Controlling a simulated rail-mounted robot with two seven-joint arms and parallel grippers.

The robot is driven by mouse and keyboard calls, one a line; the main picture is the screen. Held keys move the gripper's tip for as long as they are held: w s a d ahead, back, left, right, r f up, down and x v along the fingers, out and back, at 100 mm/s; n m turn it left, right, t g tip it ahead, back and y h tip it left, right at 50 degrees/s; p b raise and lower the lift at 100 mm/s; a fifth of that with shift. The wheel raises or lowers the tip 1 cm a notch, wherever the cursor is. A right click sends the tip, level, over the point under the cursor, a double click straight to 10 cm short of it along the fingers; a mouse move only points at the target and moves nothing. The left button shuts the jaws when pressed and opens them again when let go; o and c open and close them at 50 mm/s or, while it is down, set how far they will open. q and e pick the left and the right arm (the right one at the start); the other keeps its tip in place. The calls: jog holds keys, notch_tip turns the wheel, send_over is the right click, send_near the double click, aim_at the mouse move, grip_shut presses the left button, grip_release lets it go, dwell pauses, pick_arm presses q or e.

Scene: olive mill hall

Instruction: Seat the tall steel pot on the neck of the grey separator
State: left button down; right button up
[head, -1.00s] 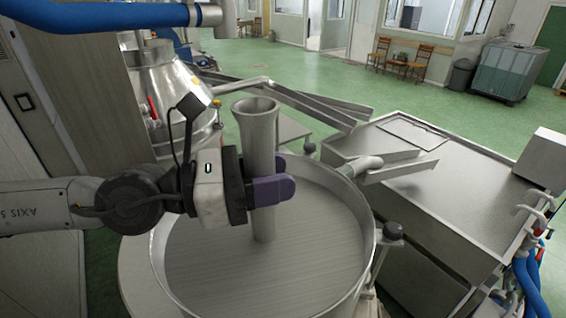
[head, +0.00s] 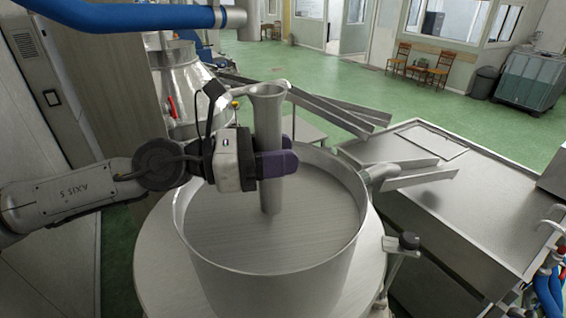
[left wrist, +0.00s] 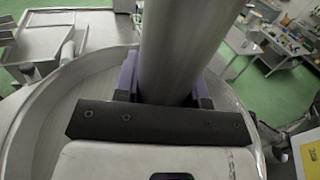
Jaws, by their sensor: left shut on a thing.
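The tall steel pot (head: 266,120) is a slim upright tube with a flared top. My left gripper (head: 278,164) is shut on its middle, with purple fingers on its sides. The pot stands over a wide round steel bowl (head: 265,268); its lower end shows inside the rim, but I cannot tell whether it touches the floor. In the left wrist view the pot (left wrist: 178,45) rises between the fingers (left wrist: 165,92), its lower part hidden. A conical steel vessel (head: 183,88) with a narrower top stands behind left; I cannot tell which vessel is the separator. My right gripper is not in view.
Sloping steel troughs (head: 345,118) lie behind the bowl. A steel cabinet (head: 475,190) fills the right. A blue pipe (head: 130,14) crosses above. Green floor lies open behind.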

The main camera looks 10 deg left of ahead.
pick_arm(q)
jog(key=w+a, duration=0.4)
jog(key=w, duration=0.4)
jog(key=w+a, duration=0.4)
jog(key=w, duration=0.3)
jog(key=shift+w, duration=0.35)
dwell(0.7)
dwell(0.5)
